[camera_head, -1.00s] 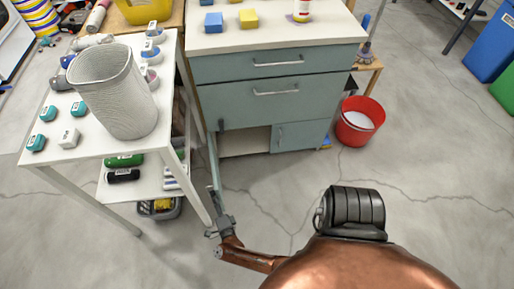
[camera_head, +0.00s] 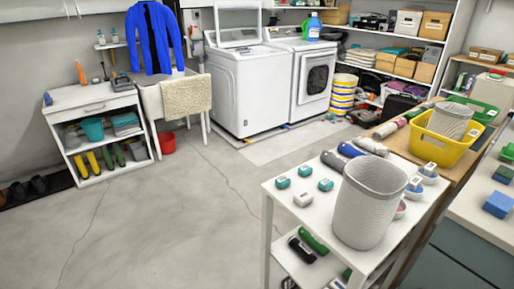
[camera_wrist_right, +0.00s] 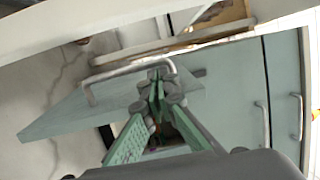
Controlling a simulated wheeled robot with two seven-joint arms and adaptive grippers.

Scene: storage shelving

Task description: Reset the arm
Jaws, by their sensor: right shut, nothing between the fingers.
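My right gripper (camera_wrist_right: 158,82) shows in the right wrist view, its green-padded fingers shut and empty. No gripper or arm of mine shows in the head view, and my left gripper is in neither current view.
In the head view, a white side table (camera_head: 275,195) holds a tall white basket (camera_head: 368,205). The teal cabinet (camera_head: 450,262) stands at the lower right. A washer (camera_head: 240,90) and a white shelf (camera_head: 90,100) stand farther back.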

